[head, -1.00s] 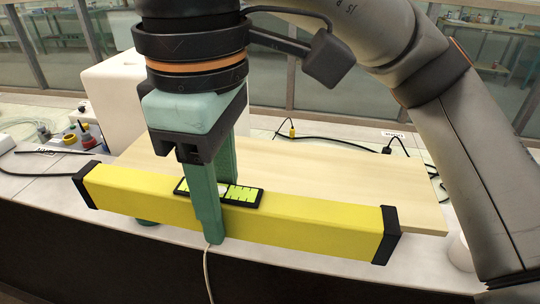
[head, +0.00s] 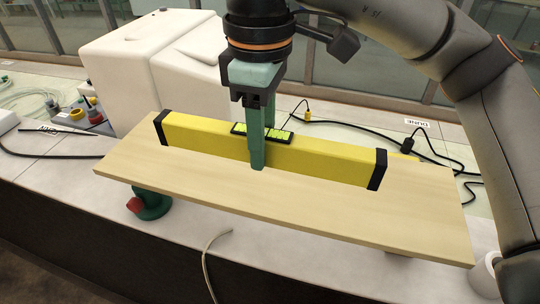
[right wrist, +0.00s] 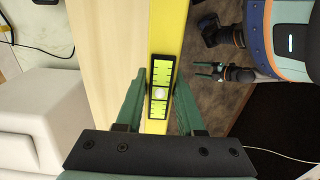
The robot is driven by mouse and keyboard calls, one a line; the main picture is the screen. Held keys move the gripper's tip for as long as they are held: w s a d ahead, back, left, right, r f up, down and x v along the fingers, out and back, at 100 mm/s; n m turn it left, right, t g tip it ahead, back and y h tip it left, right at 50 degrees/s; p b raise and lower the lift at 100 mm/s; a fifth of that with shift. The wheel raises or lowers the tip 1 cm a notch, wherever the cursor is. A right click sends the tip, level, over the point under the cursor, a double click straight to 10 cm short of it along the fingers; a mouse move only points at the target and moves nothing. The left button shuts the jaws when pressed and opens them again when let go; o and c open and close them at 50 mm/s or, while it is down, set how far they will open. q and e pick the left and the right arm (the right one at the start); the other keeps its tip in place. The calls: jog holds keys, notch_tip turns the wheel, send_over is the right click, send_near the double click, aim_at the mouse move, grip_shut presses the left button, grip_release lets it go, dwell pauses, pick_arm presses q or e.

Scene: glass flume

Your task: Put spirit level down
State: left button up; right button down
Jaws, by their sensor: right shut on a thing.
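The yellow spirit level (head: 325,157), with black end caps and a green vial window, lies lengthwise over the pale wooden board (head: 330,208). It also shows in the right wrist view (right wrist: 169,28). My right gripper (head: 263,142) is shut across its middle, with one finger on each side of the vial window. In the right wrist view, the board shows to the left of the level and brown floor to its right, so the level seems raised over the board's front edge. I cannot tell any contact. My left gripper (right wrist: 203,71) is small in the right wrist view, its fingers apart.
The board stands on supports, one green with a red knob (head: 135,205), on a white bench top. White blocky equipment (head: 150,70) is behind left. Black cables (head: 385,140) run behind right. A pale cable end (head: 222,234) lies in front, and a white cup (head: 485,270) is front right.

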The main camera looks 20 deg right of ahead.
send_over(270, 177)
notch_tip(270, 177, down, 6)
jog(key=shift+s+a+r+p, duration=0.1)
jog(key=shift+r+p, duration=0.1)
jog(key=shift+p, duration=0.15)
jog(key=shift+f, duration=1.65)
jog(key=shift+f, duration=0.2)
jog(key=c, duration=0.5)
grip_release()
notch_tip(270, 177, up, 12)
jog(key=shift+r, duration=0.2)
